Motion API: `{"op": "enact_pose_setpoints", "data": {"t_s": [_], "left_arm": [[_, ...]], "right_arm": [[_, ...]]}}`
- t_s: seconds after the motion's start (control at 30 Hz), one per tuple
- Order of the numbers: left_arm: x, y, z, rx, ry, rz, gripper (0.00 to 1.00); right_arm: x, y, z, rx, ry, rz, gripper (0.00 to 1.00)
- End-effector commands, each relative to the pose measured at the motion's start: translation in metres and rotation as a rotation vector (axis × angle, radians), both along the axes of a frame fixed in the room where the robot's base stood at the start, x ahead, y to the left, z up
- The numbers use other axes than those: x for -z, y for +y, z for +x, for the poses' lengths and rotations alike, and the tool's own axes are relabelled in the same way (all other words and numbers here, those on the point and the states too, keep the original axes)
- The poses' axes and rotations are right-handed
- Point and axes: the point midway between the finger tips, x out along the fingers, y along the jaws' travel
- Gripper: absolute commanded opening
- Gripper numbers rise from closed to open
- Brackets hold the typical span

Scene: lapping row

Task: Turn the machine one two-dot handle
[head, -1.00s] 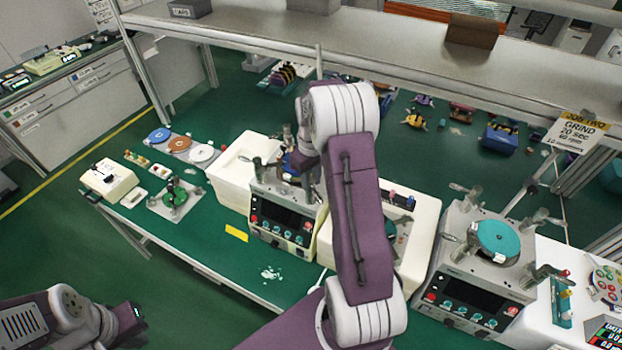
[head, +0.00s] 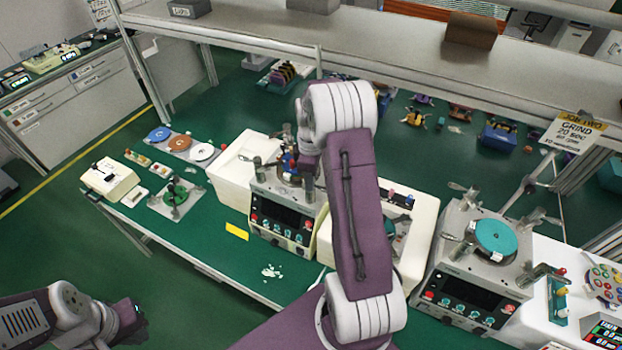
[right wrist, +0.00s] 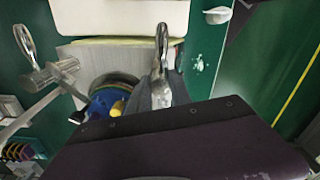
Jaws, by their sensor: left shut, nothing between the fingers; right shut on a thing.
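Machine one (head: 283,222) is the cream unit with a dark panel and coloured knobs at the centre of the head view. My right arm reaches over it. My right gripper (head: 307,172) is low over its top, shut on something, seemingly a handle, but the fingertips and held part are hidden. A metal lever handle (head: 256,168) stands at the machine's left. The right wrist view shows a looped metal handle (right wrist: 162,60), a cross-shaped lever (right wrist: 50,76) and a blue round part (right wrist: 103,101). I cannot make out any dots. My left gripper (head: 130,318) is shut and empty, lower left.
A second machine (head: 465,285) with a teal disc (head: 495,237) stands to the right. An overhead shelf (head: 370,45) crosses behind. The bench front has some bare green surface.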

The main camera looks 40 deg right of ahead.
Motion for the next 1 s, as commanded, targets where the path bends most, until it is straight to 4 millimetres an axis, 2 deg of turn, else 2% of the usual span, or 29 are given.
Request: {"op": "enact_pose_setpoints", "data": {"t_s": [0.5,0.53,0.6,0.9,1.0], "left_arm": [[-0.0005,0.0000,0.0000,0.000,0.000,0.000,0.00],[-0.0005,0.0000,0.0000,0.000,0.000,0.000,0.00],[-0.0005,0.0000,0.0000,0.000,0.000,0.000,0.00],[0.0001,0.0000,0.0000,0.000,0.000,0.000,0.00],[0.0050,0.0000,0.0000,0.000,0.000,0.000,0.00]], "right_arm": [[-0.0015,-0.0005,0.0018,-0.020,-0.006,-0.002,0.00],[-0.0015,-0.0005,0.0018,-0.020,-0.006,-0.002,0.28],[-0.0015,-0.0004,0.0017,-0.020,-0.006,-0.002,0.47],[-0.0011,-0.0002,0.0008,-0.019,-0.002,-0.001,0.47],[-0.0095,-0.0005,0.0017,-0.019,-0.006,-0.002,0.47]]}}
